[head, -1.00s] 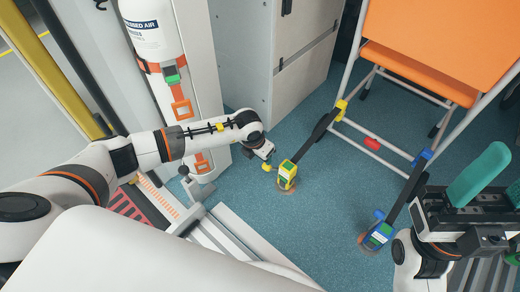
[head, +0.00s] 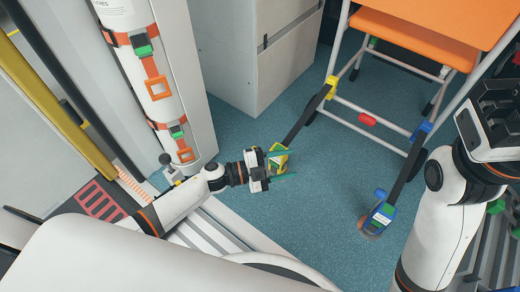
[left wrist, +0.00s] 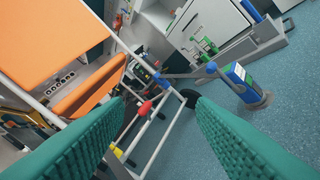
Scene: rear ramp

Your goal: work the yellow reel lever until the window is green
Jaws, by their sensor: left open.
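The yellow reel (head: 279,158) stands on the blue floor in the head view, with a dark strap running up to the yellow hook on the orange seat's frame. My left gripper (head: 284,165) is open, its two green fingers spread at the reel, and it covers part of the housing. The lever and the window's colour cannot be made out. In the left wrist view my open green fingers (left wrist: 155,145) frame the seat's legs and floor; the reel is not clear there. My right gripper's dark body (head: 497,115) is at the right edge, fingers not clearly visible.
A blue reel (head: 378,218) with its own strap stands to the right, also in the left wrist view (left wrist: 240,82). The orange seat (head: 425,38) is behind. A grey cabinet (head: 262,60) and strapped white cylinder (head: 140,70) stand left. Floor between the reels is clear.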

